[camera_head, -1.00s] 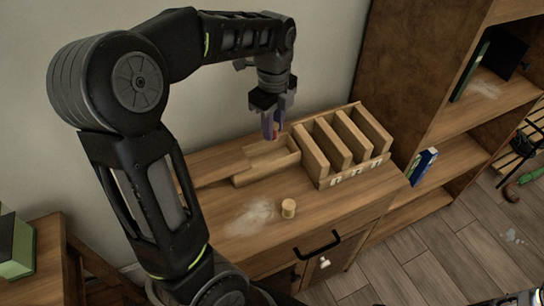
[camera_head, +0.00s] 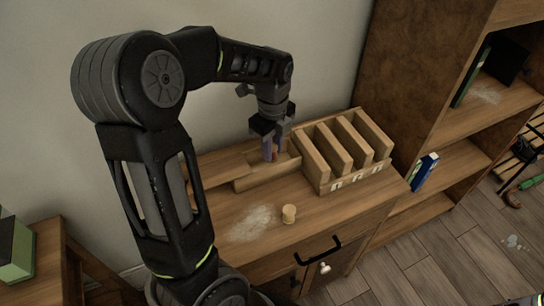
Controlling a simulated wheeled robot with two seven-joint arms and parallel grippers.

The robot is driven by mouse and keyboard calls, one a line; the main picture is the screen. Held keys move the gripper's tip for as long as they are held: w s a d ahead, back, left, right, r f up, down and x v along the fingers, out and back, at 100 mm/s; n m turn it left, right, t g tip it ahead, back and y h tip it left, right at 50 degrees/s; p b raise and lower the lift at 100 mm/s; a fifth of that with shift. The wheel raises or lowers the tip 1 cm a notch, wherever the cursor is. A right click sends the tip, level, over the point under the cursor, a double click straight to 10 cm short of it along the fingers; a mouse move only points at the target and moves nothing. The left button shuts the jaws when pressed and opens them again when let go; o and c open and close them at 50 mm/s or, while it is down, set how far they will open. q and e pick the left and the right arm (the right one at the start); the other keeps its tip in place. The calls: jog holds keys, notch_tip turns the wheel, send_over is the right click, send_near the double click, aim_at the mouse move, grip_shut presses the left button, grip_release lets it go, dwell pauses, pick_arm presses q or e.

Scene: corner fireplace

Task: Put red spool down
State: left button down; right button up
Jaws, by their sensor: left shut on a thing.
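My left gripper (camera_head: 272,150) points down over the shallow wooden tray (camera_head: 262,178) on the cabinet top. It is shut on the red spool (camera_head: 275,155), of which only a small reddish part shows between the fingers. The spool is low, at the tray; I cannot tell whether it touches the tray floor.
A wooden rack with several upright dividers (camera_head: 334,148) stands right of the tray. A bookshelf (camera_head: 440,165) stands at the right.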

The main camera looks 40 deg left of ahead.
pick_arm(q)
jog(key=shift+f, duration=1.85)
jog(key=shift+f, duration=0.2)
jog(key=c, duration=1.2)
grip_release()
jog(key=shift+o, duration=0.2)
jog(key=shift+r, duration=0.15)
notch_tip(320, 180, up, 12)
jog(key=shift+r, duration=0.1)
